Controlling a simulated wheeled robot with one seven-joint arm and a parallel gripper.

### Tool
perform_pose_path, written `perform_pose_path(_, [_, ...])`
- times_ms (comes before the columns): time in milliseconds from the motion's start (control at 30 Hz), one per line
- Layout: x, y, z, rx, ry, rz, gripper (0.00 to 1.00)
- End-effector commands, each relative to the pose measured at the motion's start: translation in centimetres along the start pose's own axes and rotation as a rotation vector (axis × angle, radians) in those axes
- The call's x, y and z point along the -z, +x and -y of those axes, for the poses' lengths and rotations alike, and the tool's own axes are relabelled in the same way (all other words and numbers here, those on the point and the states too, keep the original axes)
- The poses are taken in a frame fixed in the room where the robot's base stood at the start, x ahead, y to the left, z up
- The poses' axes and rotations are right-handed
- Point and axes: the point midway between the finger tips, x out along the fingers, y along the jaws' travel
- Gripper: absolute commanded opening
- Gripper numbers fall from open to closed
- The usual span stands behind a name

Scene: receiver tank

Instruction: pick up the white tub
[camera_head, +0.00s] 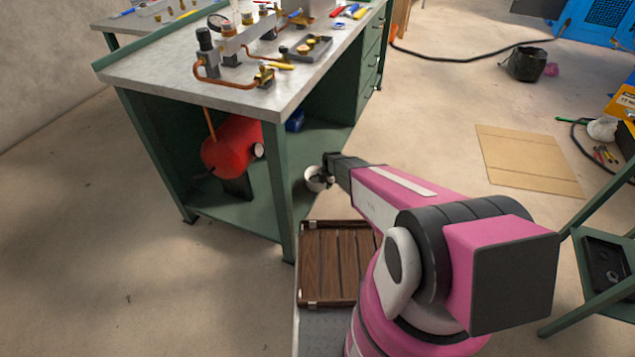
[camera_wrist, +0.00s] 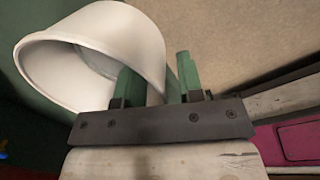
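The white tub (camera_head: 312,184) is at the right edge of the bench's green lower shelf in the head view, with my gripper (camera_head: 327,172) right at it. In the wrist view the tub (camera_wrist: 95,40) fills the upper left, its mouth facing down-left in the picture. My gripper (camera_wrist: 160,85) has its two green-tipped fingers apart, with the tub's wall between them. The left finger overlaps the tub's mouth and the right finger is outside the wall. A gap shows beside the right finger; contact with the wall is not clear.
The green workbench (camera_head: 140,75) has a leg (camera_head: 280,190) left of the tub and its top above the shelf. A red tank (camera_head: 228,145) stands on the same shelf. My wooden-slatted deck is below. A cardboard sheet (camera_head: 525,160) lies on open floor to the right.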

Motion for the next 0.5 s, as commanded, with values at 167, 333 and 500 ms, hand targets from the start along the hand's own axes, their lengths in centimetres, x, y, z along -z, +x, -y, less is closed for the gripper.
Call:
perform_pose_path(167, [0.0, -0.05, 0.01, 0.0, 0.0, 0.0, 0.0])
perform_pose_path(333, [0.0, -0.07, 0.01, 0.0, 0.0, 0.0, 0.0])
perform_pose_path(500, [0.0, -0.09, 0.01, 0.0, 0.0, 0.0, 0.0])
